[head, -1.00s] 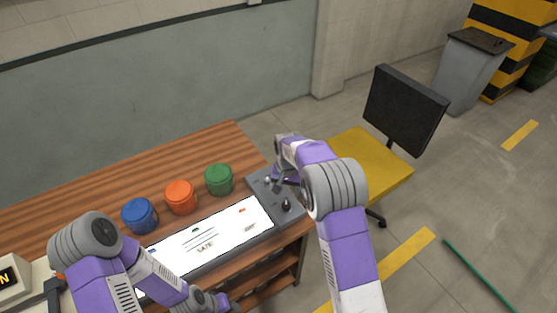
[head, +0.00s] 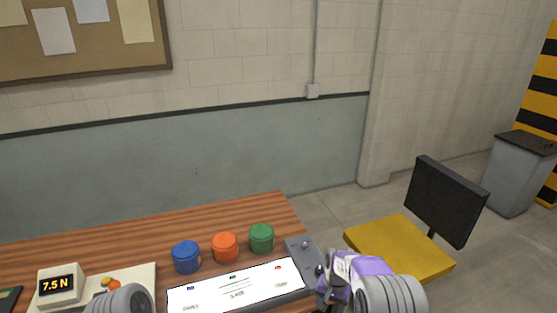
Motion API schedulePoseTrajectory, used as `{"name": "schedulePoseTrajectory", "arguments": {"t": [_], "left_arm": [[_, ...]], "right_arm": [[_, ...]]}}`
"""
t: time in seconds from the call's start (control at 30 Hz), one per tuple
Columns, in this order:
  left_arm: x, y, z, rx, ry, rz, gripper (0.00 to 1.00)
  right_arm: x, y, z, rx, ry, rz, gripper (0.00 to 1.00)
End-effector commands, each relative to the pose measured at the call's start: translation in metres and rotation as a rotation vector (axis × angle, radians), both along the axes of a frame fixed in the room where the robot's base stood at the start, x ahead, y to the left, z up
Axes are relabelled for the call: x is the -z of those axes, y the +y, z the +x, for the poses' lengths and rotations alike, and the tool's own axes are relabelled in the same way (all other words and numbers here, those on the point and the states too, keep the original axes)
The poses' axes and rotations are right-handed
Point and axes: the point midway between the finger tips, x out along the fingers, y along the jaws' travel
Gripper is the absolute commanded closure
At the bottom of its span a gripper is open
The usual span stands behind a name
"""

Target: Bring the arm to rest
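My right arm reaches in at the bottom right. Its gripper (head: 322,287) is by the right end of the grey control panel (head: 301,250), in front of the table's right edge. Its fingers are small and partly hidden, so I cannot tell whether they are open or shut, or touching the panel. Of my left arm only a grey rounded joint shows at the bottom left edge; the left gripper is out of view.
Blue (head: 186,257), orange (head: 225,247) and green (head: 261,239) rollers or jars stand on the wooden table (head: 120,240) behind the lit white screen (head: 235,288). A display reading 7.5 N (head: 57,285) is at left.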

Motion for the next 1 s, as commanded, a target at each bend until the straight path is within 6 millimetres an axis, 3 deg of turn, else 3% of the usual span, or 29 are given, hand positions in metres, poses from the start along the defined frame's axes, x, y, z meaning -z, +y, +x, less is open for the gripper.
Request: {"name": "schedulePoseTrajectory", "arguments": {"t": [0.27,0.37,0.53,0.6,0.73,0.83,1.0], "left_arm": [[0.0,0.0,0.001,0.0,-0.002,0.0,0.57],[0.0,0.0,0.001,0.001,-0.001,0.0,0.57],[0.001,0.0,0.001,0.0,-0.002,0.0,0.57],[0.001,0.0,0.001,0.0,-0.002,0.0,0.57],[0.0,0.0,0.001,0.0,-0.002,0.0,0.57],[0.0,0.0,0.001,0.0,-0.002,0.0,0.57],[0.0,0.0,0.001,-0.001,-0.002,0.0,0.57]], "right_arm": [[0.076,-0.001,-0.054,-0.044,0.018,0.072,0.37],[0.105,0.004,-0.086,-0.066,0.018,0.11,0.37],[0.148,0.024,-0.166,-0.108,0.004,0.203,0.37],[0.155,0.034,-0.198,-0.123,-0.013,0.239,0.37],[0.155,0.051,-0.24,-0.144,-0.046,0.289,0.37],[0.151,0.058,-0.258,-0.152,-0.066,0.312,0.37],[0.148,0.063,-0.267,-0.158,-0.08,0.323,0.37]]}}
